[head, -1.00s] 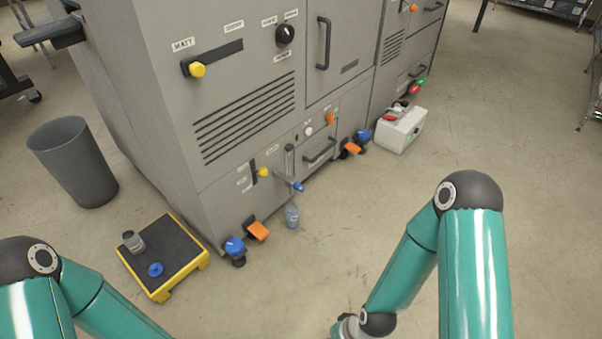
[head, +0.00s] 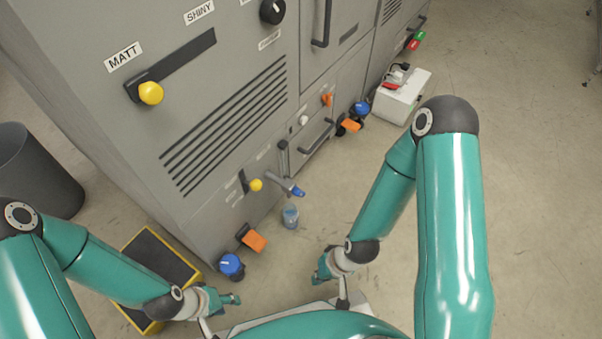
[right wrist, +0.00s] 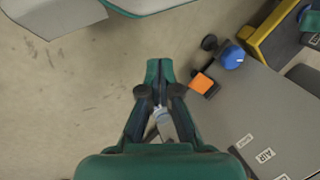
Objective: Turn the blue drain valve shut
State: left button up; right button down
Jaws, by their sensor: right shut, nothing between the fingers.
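The blue drain valve (head: 298,191) is a small blue handle at the end of a short spout low on the front of the grey machine (head: 120,100). A small clear bottle with bluish contents (head: 290,216) stands on the floor below the spout. My right gripper (head: 322,270) is shut and empty, in front of the machine and apart from the valve. Its fingers also show shut in the right wrist view (right wrist: 158,72), where I cannot make out the valve. My left gripper (head: 232,299) is low, near the yellow-edged step; its fingers are too small to judge.
A blue caster knob (head: 231,265) and orange pedal (head: 254,241) stick out at the machine's foot; both show in the right wrist view, the knob (right wrist: 232,57) and pedal (right wrist: 201,83). A black-topped step (head: 150,258), grey bin (head: 40,175) and white box (head: 405,97) stand around. Floor at right is clear.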

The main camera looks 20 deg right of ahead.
jog(key=shift+w, duration=0.15)
jog(key=shift+w, duration=0.1)
notch_tip(320, 180, up, 9)
jog(key=m+g+h+p, duration=0.1)
jog(key=m+p, duration=0.4)
send_over(302, 191)
jog(key=s, duration=0.2)
jog(key=w+d+r+m+h+p, duration=0.2)
jog(key=w+d+r+m, duration=0.15)
jog(key=w+r, duration=0.3)
jog(key=shift+g, duration=0.3)
jog(key=shift+s+a+f+b, duration=0.55)
jog(key=shift+f+b, duration=0.25)
jog(key=shift+f, duration=1.05)
jog(key=shift+s+a+f+b, duration=0.4)
jog(key=shift+s+f+b, duration=0.35)
jog(key=shift+f, duration=1.05)
jog(key=shift+s+a+f+b, duration=0.55)
jog(key=shift+f+b, duration=0.3)
jog(key=shift+f, duration=1)
